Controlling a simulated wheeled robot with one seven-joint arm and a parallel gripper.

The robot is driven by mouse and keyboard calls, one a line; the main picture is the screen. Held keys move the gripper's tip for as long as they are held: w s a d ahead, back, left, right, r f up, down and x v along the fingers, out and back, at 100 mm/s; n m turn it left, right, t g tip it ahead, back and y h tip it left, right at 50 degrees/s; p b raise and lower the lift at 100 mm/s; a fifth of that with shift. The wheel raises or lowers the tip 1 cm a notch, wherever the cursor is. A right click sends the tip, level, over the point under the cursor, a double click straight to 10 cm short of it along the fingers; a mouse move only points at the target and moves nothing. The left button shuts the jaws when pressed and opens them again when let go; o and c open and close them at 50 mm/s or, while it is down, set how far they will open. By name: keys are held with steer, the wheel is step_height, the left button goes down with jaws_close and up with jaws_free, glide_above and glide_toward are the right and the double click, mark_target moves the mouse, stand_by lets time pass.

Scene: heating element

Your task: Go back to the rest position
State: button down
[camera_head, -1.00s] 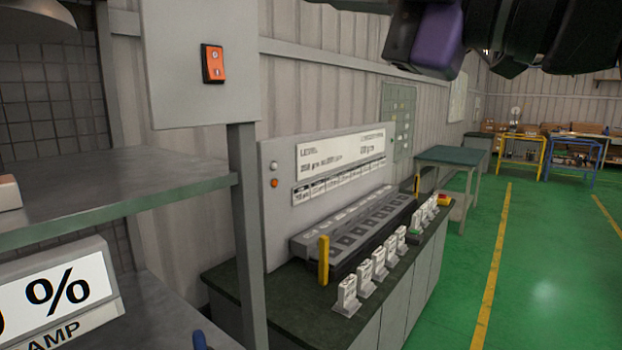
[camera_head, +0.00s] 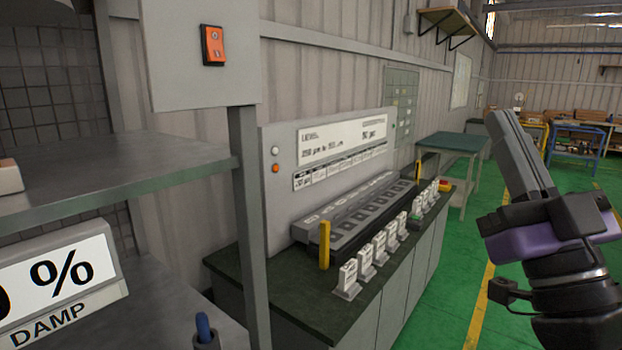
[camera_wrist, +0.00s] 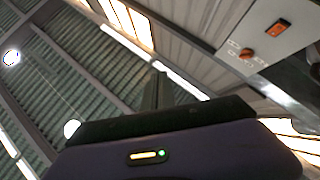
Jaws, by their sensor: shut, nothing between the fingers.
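My gripper (camera_head: 520,150) is on the right side of the head view, raised above the green floor with its fingers pointing up. The dark fingers lie together and hold nothing. A purple band shows on my wrist just below them. In the wrist view the gripper (camera_wrist: 157,92) points up toward the roof. The gripper is apart from the bench and touches nothing that I can see.
A grey panel with an orange rocker switch (camera_head: 213,45) stands at the left. A dark bench (camera_head: 235,275) holds several white blocks and a grey slotted unit (camera_head: 355,210). A "% DAMP" display (camera_head: 60,285) is at lower left. A green-topped table (camera_head: 452,142) stands behind.

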steer(key=s+d+f+m+g+h, duration=0.15)
steer(key=s+f+m+h, duration=0.3)
steer(key=f, duration=0.85)
steer(key=s+d+f+m+g+h, duration=0.1)
steer(key=s+f+m+g+h, duration=0.25)
steer(key=f, duration=0.95)
steer(key=s+a+f+n+g+y, duration=0.1)
steer(key=s+f+n+g, duration=0.1)
steer(key=s+f, duration=0.8)
steer(key=s+a+f+n+g+y, duration=0.1)
steer(key=s+f+g, duration=0.4)
steer(key=s+f, duration=0.5)
steer(key=s+a, duration=0.1)
steer(key=s, duration=0.5)
steer(key=shift+s+a+n+y, duration=0.15)
steer(key=shift+a+n+y, duration=0.05)
steer(key=shift+n+y, duration=0.2)
